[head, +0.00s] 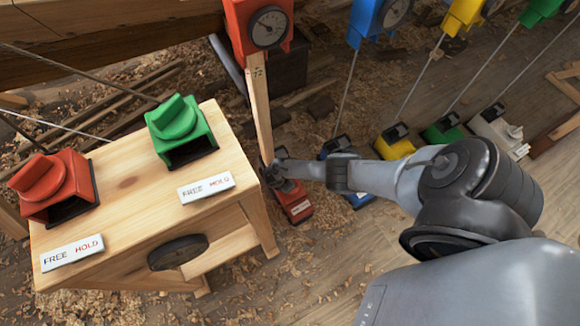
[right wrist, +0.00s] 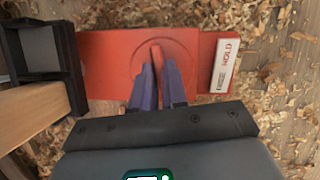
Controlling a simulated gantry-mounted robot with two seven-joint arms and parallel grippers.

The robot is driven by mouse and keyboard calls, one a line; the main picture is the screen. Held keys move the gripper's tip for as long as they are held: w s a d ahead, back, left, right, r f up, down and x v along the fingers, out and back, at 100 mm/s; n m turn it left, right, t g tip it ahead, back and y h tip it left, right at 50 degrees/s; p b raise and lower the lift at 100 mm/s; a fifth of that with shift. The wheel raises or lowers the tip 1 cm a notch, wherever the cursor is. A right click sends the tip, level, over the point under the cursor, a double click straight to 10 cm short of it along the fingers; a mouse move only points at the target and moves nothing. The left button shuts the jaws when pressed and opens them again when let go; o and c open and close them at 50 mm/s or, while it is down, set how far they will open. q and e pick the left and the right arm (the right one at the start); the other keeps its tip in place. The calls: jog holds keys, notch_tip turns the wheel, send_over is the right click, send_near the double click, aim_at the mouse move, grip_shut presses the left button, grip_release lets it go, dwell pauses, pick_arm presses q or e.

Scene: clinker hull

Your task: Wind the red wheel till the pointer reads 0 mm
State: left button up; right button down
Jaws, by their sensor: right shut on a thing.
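A red unit (head: 297,203) stands on the floor right of the bench. In the right wrist view its flat red body (right wrist: 105,62) carries a round red wheel (right wrist: 190,50) with a raised grip bar. My right gripper (right wrist: 157,66) is shut on that bar, one finger on each side. In the head view the right gripper (head: 277,177) is above the red unit and partly hides it. A round gauge (head: 268,27) sits on a red housing at the top of a wooden post; its reading is too small to tell. My left gripper is not in view.
The wooden bench (head: 130,185) carries a red knob unit (head: 55,185) and a green knob unit (head: 180,130), with FREE/HOLD plates. A wooden post (head: 260,105) stands close beside my right gripper. Blue, yellow, green and white units stand rightward. Shavings cover the floor.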

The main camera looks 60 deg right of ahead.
jog(key=shift+s+f, duration=0.3)
jog(key=shift+f, duration=0.05)
jog(key=c, duration=1.3)
grip_release()
jog(key=shift+o, duration=0.7)
jog(key=shift+w+d+r, duration=0.1)
jog(key=shift+w+d, duration=0.05)
jog(key=shift+w, duration=0.15)
jog(key=shift+s, duration=0.1)
jog(key=shift+r, duration=0.1)
jog(key=shift+a, duration=0.2)
jog(key=shift+r+p, duration=0.55)
jog(key=p+v, duration=0.7)
jog(key=v, duration=0.2)
jog(key=shift+a+r, duration=0.25)
jog(key=shift+r, duration=0.05)
